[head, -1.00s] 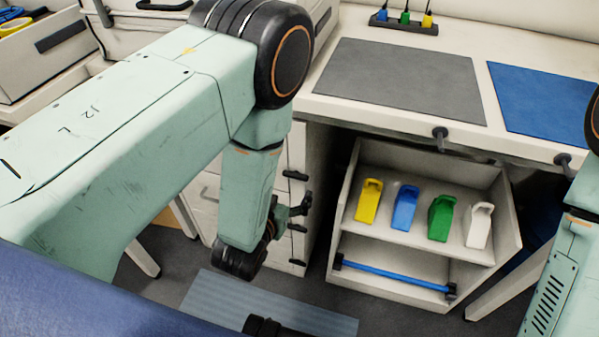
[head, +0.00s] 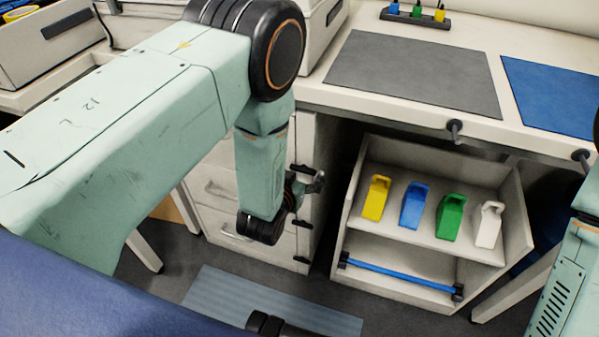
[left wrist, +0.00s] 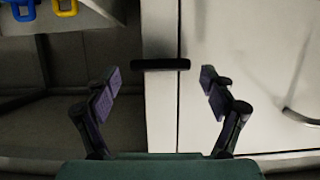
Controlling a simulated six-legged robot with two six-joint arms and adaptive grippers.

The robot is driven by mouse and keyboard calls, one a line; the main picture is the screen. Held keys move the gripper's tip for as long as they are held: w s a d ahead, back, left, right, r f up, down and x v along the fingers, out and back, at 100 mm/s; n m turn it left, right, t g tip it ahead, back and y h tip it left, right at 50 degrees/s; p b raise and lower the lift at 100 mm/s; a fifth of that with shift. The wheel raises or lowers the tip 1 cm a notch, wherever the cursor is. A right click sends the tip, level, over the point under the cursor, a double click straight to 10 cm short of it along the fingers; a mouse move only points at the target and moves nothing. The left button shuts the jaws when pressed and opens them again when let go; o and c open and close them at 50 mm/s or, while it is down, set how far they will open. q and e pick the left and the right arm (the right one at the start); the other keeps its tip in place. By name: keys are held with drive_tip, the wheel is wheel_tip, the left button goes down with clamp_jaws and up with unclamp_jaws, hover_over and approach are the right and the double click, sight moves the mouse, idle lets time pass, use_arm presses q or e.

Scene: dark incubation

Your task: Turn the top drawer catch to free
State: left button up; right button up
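The drawer cabinet (head: 222,188) has white drawer fronts and several black bar catches along its right edge. The highest visible catch (head: 302,168) lies roughly level, just above my left gripper (head: 318,183) in the head view. The gripper is beside the cabinet edge and partly hides the catches behind it. In the left wrist view my left gripper (left wrist: 160,85) is open and empty. One black catch (left wrist: 160,64) lies crosswise ahead, between the fingertips in the picture and apart from them. I cannot tell which catch that is. My right gripper is out of view.
An open shelf unit (head: 345,215) stands right of the cabinet, holding yellow (head: 376,198), blue (head: 414,206), green (head: 450,217) and white (head: 488,225) scoop-like items. The worktop edge (head: 400,117) overhangs it. A grey-blue floor mat (head: 225,295) lies in front.

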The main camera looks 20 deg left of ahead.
use_arm(q)
drive_tip(key=c, duration=0.9)
drive_tip(key=shift+c, duration=0.2)
drive_tip(key=shift+a, duration=0.1)
drive_tip(key=shift+a+n+h+p, duration=0.2)
drive_tip(key=shift+n+h+p, duration=0.4)
drive_tip(key=shift+n+h, duration=0.4)
drive_tip(key=n, duration=0.1)
drive_tip(key=n+h, duration=0.1)
drive_tip(key=shift+a+f+n, duration=0.15)
drive_tip(key=shift+a+n, duration=0.1)
drive_tip(key=shift+n, duration=0.15)
drive_tip(key=n+h, duration=0.1)
drive_tip(key=n+t+h+b, duration=0.1)
drive_tip(key=n, duration=0.1)
drive_tip(key=shift+a+f, duration=0.2)
drive_tip(key=shift+f, duration=0.1)
drive_tip(key=n+b, duration=0.1)
drive_tip(key=n+h+b, duration=0.1)
drive_tip(key=n+t+b, duration=0.1)
drive_tip(key=n, duration=0.1)
drive_tip(key=shift+f+h, duration=0.3)
drive_tip(key=shift+n+t+b, duration=0.4)
drive_tip(key=shift+n+b, duration=0.25)
drive_tip(key=shift+n, duration=0.15)
